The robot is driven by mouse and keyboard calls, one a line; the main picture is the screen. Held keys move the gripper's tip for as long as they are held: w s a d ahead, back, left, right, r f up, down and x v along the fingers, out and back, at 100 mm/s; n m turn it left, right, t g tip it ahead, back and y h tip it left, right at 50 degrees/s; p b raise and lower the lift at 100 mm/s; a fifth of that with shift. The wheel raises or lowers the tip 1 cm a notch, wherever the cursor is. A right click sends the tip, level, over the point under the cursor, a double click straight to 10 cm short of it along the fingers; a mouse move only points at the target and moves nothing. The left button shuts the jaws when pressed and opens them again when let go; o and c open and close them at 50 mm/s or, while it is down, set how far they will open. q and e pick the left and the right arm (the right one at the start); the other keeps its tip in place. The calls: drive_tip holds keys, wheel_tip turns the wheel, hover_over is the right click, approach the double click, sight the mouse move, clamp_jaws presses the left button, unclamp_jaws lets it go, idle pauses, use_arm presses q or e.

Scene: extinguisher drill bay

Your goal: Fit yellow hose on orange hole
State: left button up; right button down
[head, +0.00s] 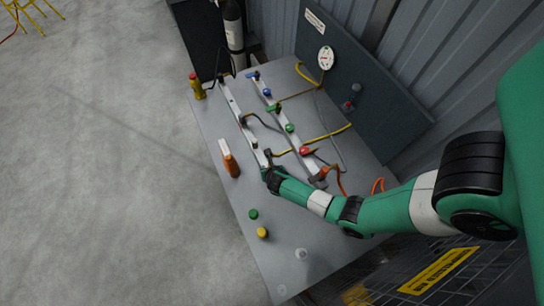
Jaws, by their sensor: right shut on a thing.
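The yellow hose (330,134) runs from the back panel across the far rail toward the near rail, its near end at a dark fitting. My right gripper (268,168) is small and dark at the near end of the near rail (241,116). It is shut on what looks like the yellow hose's end; the fingers hide the grip. An orange fitting (324,172) sits at the near end of the far rail (284,122), with an orange hose beside it. I cannot make out an orange hole. My left gripper is not in view.
Blue, green and red knobs line the far rail. An orange-and-white bottle (231,165), a green cap (253,214) and a yellow cap (262,232) stand on the grey table (225,200). A yellow-and-red object (197,87) stands at its far-left corner. The dark panel (385,105) borders the right.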

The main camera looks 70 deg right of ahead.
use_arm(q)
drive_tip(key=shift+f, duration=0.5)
use_arm(e)
drive_tip(key=f, duration=0.1)
drive_tip(key=s+f, duration=0.2)
drive_tip(key=shift+a+f+g, duration=0.1)
drive_tip(key=shift+a+g, duration=0.2)
drive_tip(key=c, duration=0.5)
unclamp_jaws()
drive_tip(key=r+p, duration=0.1)
drive_tip(key=r, duration=0.1)
drive_tip(key=w+r+p, duration=0.1)
drive_tip(key=shift+w+r, duration=0.15)
drive_tip(key=shift+r, duration=0.25)
use_arm(q)
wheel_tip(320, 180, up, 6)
drive_tip(key=p, duration=0.3)
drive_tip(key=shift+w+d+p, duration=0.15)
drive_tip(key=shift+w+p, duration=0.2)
use_arm(e)
drive_tip(key=v, duration=1)
drive_tip(key=shift+a+r, duration=0.1)
drive_tip(key=shift+r, duration=0.15)
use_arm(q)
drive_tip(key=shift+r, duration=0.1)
